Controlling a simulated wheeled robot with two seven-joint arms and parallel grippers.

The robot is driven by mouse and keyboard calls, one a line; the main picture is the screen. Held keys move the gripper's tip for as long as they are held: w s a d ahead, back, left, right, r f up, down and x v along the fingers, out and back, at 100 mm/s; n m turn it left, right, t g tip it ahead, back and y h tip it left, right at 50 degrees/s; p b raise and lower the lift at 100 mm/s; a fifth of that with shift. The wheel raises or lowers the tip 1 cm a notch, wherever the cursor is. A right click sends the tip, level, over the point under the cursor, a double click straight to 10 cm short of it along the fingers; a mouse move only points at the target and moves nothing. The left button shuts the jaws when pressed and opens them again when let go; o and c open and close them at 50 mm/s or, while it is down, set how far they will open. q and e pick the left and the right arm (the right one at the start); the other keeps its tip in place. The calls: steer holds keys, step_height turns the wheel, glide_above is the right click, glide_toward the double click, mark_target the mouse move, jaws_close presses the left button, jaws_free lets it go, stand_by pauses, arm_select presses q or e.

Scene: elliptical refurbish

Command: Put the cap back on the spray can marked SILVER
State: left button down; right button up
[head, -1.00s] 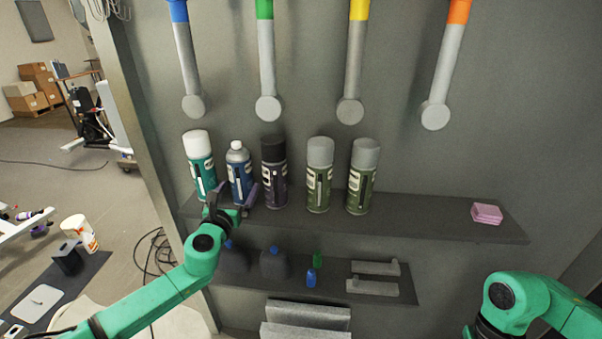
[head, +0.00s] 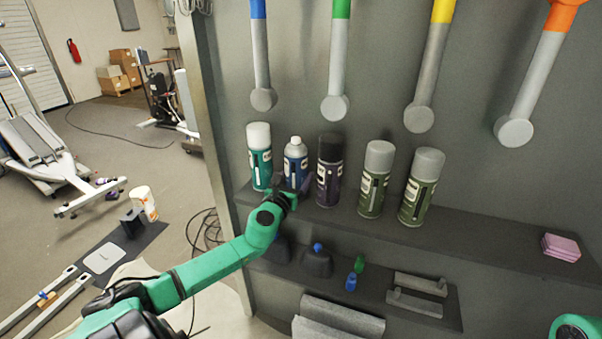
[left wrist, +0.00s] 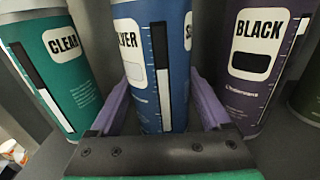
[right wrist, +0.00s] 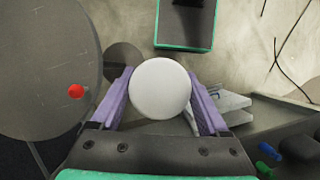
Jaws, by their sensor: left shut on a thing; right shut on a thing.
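The spray can marked SILVER (head: 296,163) is blue and stands upright on the upper shelf, its grey-white top uncapped. In the left wrist view it (left wrist: 152,75) stands between the purple fingers of my left gripper (left wrist: 160,85), which is shut on it; in the head view this gripper (head: 290,192) is at the can's lower part. My right gripper (right wrist: 160,78) is shut on a round white cap (right wrist: 160,88), seen face-on between its fingers. The right gripper is outside the head view, where only a bit of my green right arm shows at the lower right.
The white-capped CLEAR can (head: 260,157) and the BLACK can (head: 328,170) stand close on either side. Two grey-capped green cans (head: 375,180) stand farther right. The upper shelf (head: 480,245) is clear up to some pink pads (head: 561,247). Small bottles (head: 352,281) sit on the lower shelf.

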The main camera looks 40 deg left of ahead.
mark_target(292, 159)
arm_select(q)
steer(key=shift+r, duration=0.1)
